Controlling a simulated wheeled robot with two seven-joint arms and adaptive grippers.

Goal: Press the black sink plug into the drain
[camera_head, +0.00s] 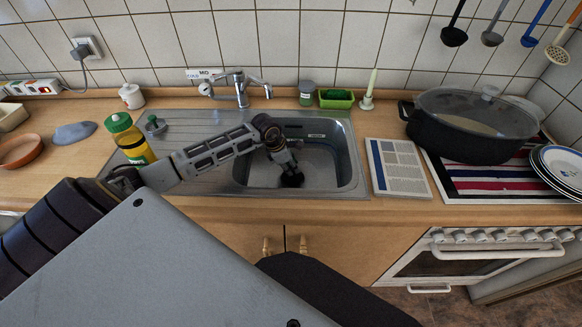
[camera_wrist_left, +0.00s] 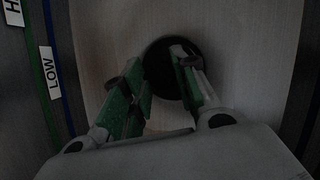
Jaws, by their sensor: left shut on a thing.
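The black sink plug (camera_wrist_left: 161,66) shows in the left wrist view as a dark round disc at the fingertips, partly covered by them. In the head view it is a small dark shape (camera_head: 292,181) low in the sink basin (camera_head: 345,165). My left gripper (camera_head: 287,165) reaches down into the basin from the left and is shut on the plug. Its green-padded fingers (camera_wrist_left: 163,82) stand apart with the plug between or just beyond their tips. The drain is not distinguishable, and whether the plug touches the basin floor is unclear. My right gripper is not in view.
The faucet (camera_head: 240,88) stands behind the basin. A yellow bottle with a green cap (camera_head: 130,140) stands left of it, close to my left arm. A booklet (camera_head: 397,168) lies right of the sink. A large dark pot (camera_head: 465,132) sits on the stove.

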